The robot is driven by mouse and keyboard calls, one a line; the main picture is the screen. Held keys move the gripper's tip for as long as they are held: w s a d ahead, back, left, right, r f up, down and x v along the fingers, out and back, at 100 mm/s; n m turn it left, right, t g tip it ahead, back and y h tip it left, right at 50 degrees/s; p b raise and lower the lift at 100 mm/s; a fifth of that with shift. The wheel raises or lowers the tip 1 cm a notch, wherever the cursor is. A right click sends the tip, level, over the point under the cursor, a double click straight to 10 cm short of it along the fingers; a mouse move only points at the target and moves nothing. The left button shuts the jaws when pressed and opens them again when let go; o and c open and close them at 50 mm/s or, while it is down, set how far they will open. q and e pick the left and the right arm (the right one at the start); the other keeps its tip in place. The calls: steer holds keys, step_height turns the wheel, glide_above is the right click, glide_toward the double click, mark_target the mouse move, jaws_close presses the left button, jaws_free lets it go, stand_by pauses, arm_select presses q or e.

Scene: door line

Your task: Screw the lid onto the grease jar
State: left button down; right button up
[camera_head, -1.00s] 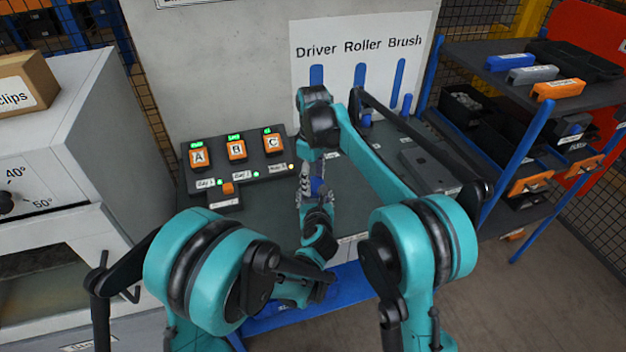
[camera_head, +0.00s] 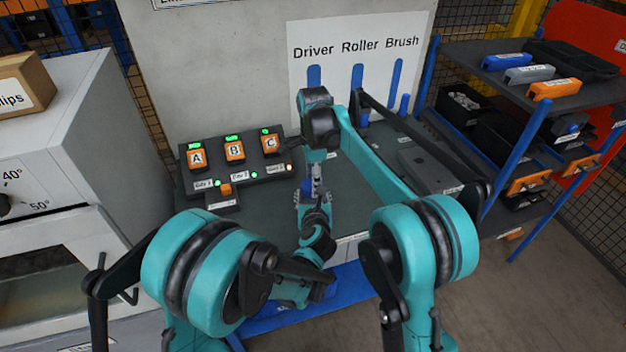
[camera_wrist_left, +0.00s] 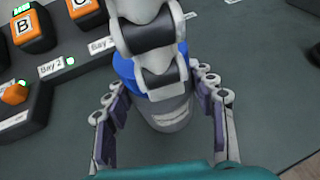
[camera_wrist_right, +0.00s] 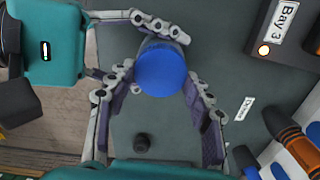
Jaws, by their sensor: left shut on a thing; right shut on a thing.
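The grease jar (camera_wrist_left: 170,115) is grey and upright, with a blue lid (camera_wrist_right: 162,70) on top of it. My left gripper (camera_wrist_left: 165,92) is shut around the jar body, one finger on each side. My right gripper (camera_wrist_right: 160,85) comes from above and is shut on the blue lid, which also shows in the left wrist view (camera_wrist_left: 126,68). In the head view the two grippers meet over the bench, and they mostly cover the jar and lid. I cannot tell how tightly the lid is seated.
A control panel (camera_head: 239,186) with orange A, B and C switches stands on the bench to the left. A grey case (camera_head: 428,166) lies to the right. In the right wrist view, a small dark knob-like thing (camera_wrist_right: 142,143) and an orange-black tool (camera_wrist_right: 288,128) are near.

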steer(key=m, duration=0.4)
steer(key=shift+s+m, duration=0.1)
steer(key=shift+m, duration=0.3)
steer(key=m, duration=0.4)
steer(key=o, duration=0.8)
steer(key=shift+c, duration=0.2)
step_height(320, 180, up, 12)
arm_select(q)
steer(key=shift+c, duration=2.4)
jaws_free()
